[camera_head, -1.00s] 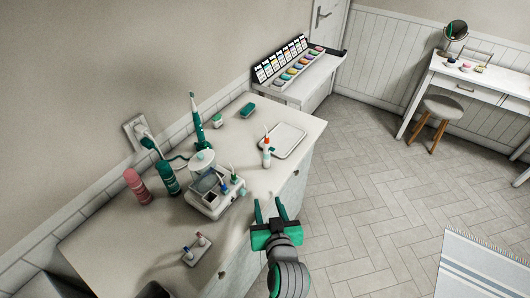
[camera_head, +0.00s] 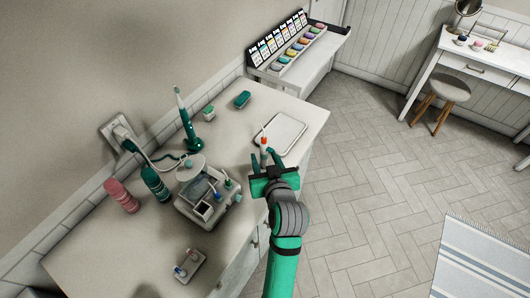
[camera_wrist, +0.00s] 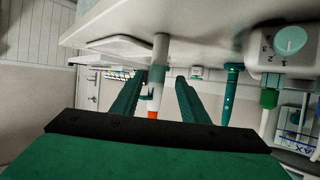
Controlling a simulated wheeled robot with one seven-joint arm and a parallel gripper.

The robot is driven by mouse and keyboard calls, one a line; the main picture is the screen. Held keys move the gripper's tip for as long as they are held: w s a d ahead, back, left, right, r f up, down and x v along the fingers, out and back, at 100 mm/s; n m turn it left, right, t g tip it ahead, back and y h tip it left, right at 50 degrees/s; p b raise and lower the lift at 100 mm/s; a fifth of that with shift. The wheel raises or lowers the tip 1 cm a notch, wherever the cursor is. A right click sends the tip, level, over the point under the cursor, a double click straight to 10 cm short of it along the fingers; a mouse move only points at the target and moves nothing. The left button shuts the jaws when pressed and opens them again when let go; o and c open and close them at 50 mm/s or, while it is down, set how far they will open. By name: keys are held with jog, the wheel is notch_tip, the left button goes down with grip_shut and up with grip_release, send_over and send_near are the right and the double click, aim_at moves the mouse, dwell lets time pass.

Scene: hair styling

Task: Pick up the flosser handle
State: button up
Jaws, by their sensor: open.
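In the wrist view, which looks upside down, the handle (camera_wrist: 160,60) appears between the two green fingers (camera_wrist: 158,82), farther along than my palm. The fingers look apart from it; in the head view one finger comes close to its lower part. Whether they touch it I cannot tell.
The white flosser base (camera_head: 207,200) with a water tank stands left of my gripper. A green toothbrush (camera_head: 190,125), a pink can (camera_head: 121,195) and a green can (camera_head: 154,184) stand near the wall. The flat white tray (camera_head: 297,148) lies just beyond the handle.

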jog(key=shift+x, duration=1)
jog(key=shift+d+x, duration=0.2)
jog(key=shift+x, duration=2.5)
jog(key=shift+c, duration=0.6)
jog(key=c, duration=0.8)
